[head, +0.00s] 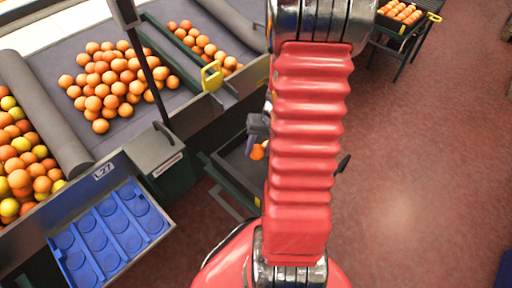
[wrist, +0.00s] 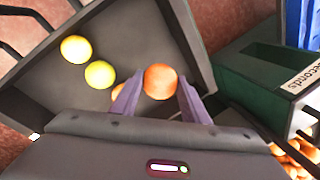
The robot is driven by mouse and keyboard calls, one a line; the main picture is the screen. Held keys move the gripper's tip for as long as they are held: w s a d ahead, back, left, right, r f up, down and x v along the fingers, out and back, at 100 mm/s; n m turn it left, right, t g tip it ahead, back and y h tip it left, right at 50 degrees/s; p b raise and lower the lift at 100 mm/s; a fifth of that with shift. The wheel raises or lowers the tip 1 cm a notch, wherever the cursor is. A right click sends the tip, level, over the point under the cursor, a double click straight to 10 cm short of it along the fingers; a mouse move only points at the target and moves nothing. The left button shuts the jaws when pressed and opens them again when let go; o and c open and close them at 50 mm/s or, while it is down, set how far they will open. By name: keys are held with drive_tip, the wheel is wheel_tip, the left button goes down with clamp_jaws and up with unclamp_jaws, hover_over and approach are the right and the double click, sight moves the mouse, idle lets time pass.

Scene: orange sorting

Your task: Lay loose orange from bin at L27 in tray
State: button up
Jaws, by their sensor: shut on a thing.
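My gripper (wrist: 158,97) is shut on an orange (wrist: 160,81), held between its two purple fingers in the wrist view. A dark grey bin (wrist: 140,35) lies beneath it. A yellow fruit (wrist: 75,49), a yellow-green fruit (wrist: 100,74) and another orange (wrist: 118,92), partly hidden by the left finger, lie in that bin. In the head view my red arm hides most of the gripper and part of the bin (head: 235,160). The blue tray (head: 110,235), with round hollows that look empty, sits at lower left below the L27 label (head: 103,171).
A green box (head: 168,165) stands between the blue tray and the grey bin; its label reads "seconds" in the wrist view. Heaped oranges (head: 110,80) lie on the grey belt behind. A dark post (head: 145,60) rises there. Red floor (head: 420,180) is clear at right.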

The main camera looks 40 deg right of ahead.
drive_tip(key=shift+f, duration=4.2)
drive_tip(key=shift+f, duration=0.5)
drive_tip(key=o, duration=1.2)
drive_tip(key=shift+c, duration=0.2)
drive_tip(key=o, duration=0.3)
